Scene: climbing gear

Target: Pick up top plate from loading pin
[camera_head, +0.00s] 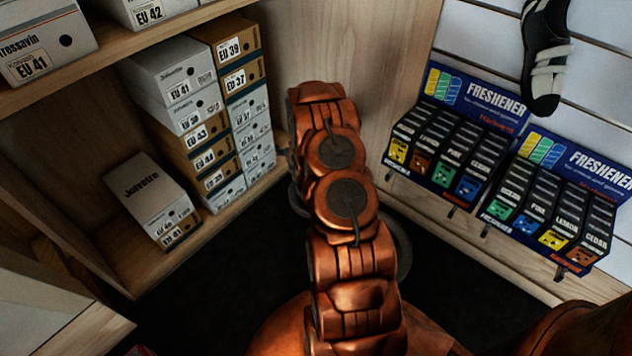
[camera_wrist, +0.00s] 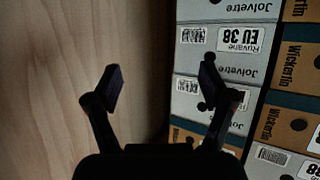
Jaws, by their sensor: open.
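A grey round rim (camera_head: 403,245) shows on both sides of my arm in the head view, low over the dark floor. It may be the top plate, but my arm hides most of it and I cannot tell for sure. The loading pin is not visible. My gripper (camera_wrist: 161,85) is open and empty in the wrist view, its two dark fingers apart. It faces a wooden panel and stacked shoe boxes, and no plate shows between the fingers. In the head view my copper arm covers where the gripper is.
Freshener displays (camera_head: 455,140) stand at right under a hanging climbing shoe (camera_head: 545,60). Dark floor (camera_head: 215,280) is open between them.

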